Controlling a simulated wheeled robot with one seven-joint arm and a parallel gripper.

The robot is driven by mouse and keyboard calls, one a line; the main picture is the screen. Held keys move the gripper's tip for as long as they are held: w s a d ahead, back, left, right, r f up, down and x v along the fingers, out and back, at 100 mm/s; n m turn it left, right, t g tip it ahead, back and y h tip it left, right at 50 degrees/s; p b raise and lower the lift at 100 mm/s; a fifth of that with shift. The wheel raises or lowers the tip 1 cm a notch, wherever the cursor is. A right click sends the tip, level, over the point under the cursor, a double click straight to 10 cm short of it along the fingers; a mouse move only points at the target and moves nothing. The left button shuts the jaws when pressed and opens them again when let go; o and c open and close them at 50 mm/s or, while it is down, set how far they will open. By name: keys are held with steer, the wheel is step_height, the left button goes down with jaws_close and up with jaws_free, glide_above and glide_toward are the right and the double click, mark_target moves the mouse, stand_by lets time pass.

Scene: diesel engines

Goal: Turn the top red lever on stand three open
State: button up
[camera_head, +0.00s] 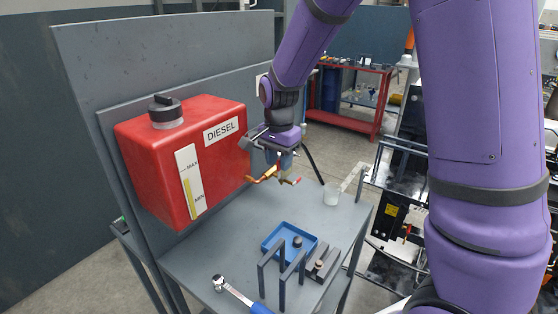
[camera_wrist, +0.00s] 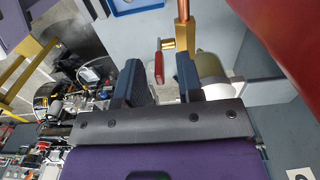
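A small red lever (camera_wrist: 158,68) sits on a brass valve (camera_wrist: 168,44) with a copper pipe (camera_wrist: 183,18). In the wrist view the lever lies between the two dark blue fingers of my gripper (camera_wrist: 160,78), with visible gaps on both sides. The gripper is open and not clamped on it. In the head view my gripper (camera_head: 279,158) is beside the red tank, just above the copper pipe (camera_head: 264,175) and the red lever (camera_head: 296,181). The fingers partly hide the valve there. No stand number is readable.
A red DIESEL tank (camera_head: 170,150) stands left, against a grey panel (camera_head: 170,55). A red shelf cart (camera_head: 345,122) stands behind.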

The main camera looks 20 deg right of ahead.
steer(key=shift+f, duration=0.15)
steer(key=shift+c, duration=0.2)
jaws_close()
